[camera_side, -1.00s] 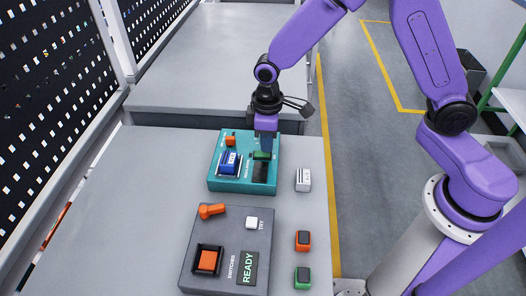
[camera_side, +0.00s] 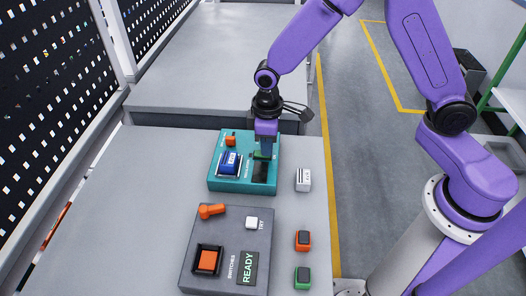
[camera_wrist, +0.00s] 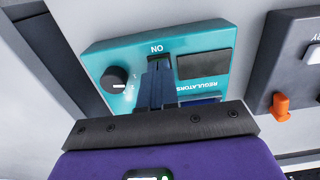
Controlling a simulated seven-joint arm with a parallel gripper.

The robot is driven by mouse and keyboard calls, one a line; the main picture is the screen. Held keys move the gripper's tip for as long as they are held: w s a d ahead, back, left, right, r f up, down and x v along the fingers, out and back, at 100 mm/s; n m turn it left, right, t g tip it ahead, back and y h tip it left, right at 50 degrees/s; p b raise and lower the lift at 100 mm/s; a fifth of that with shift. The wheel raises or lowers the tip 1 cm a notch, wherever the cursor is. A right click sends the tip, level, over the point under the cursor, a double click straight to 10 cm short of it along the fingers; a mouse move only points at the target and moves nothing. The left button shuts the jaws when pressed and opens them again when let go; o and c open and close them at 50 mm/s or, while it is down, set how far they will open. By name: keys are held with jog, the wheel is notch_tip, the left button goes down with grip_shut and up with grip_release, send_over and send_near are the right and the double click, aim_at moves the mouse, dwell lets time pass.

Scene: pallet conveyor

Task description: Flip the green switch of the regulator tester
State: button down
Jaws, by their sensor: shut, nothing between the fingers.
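The regulator tester is a teal box (camera_side: 214,182) at the back of the near table in the side view; it also shows in the wrist view (camera_wrist: 101,50). Its green switch (camera_side: 258,156) shows in part beside my fingertips in the side view. My gripper (camera_side: 266,152) is shut and empty, pointing down at the switch; I cannot tell whether it touches. In the wrist view my shut fingers (camera_wrist: 154,85) reach just below the ON label and hide the switch.
A blue regulator (camera_side: 229,162) sits on the tester's left, and a dark screen (camera_side: 264,172) is at its front right. A grey switch tester (camera_side: 233,222) stands nearer, with an orange lever (camera_side: 211,211). White (camera_side: 304,180), orange (camera_side: 303,240) and green (camera_side: 302,277) blocks stand along the right edge.

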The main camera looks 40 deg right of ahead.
jog(key=shift+f, duration=0.1)
jog(key=shift+r, duration=3.55)
jog(key=s+d+r+n, duration=0.1)
jog(key=s+d, duration=0.3)
jog(key=s, duration=0.4)
jog(key=s+d+r+n, duration=0.1)
jog(key=s+d+r, duration=0.2)
jog(key=s, duration=0.5)
jog(key=s+d+r+n, duration=0.1)
jog(key=s+d, duration=0.3)
jog(key=s, duration=0.5)
jog(key=shift+d+r+n, duration=0.3)
jog(key=shift+r, duration=0.45)
